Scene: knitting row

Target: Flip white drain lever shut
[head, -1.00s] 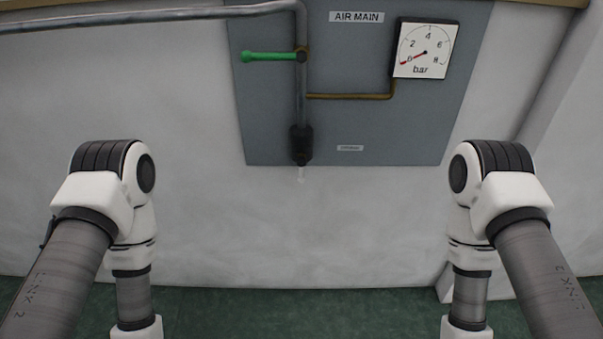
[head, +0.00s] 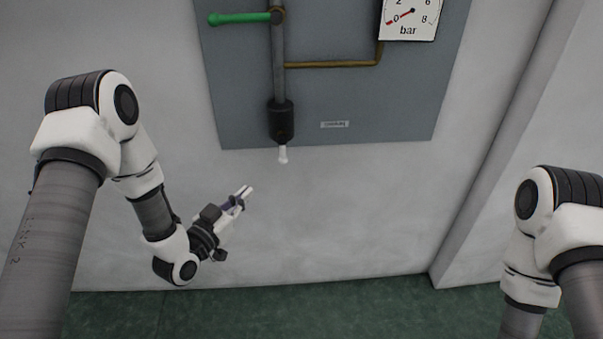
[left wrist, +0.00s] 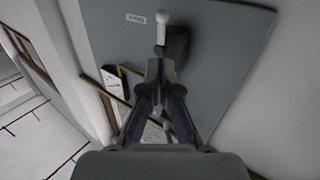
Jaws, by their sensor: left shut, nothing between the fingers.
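The white drain lever (head: 283,155) hangs down from the bottom of the black cylinder (head: 281,122) at the lower end of the grey pipe. In the left wrist view the lever (left wrist: 162,27) shows just beyond my fingertips, with a gap I cannot judge. My left gripper (head: 246,193) is shut and empty, below and left of the lever in the head view, pointing up towards it. The left gripper (left wrist: 160,66) also shows in the left wrist view. My right arm shows at the right edge, but its gripper is out of view.
A grey panel (head: 400,105) on the wall carries a green lever (head: 240,19), a brass pipe (head: 330,65) and a pressure gauge (head: 408,18) with its needle near 0. A wall corner stands at the right. The wall below the panel is clear.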

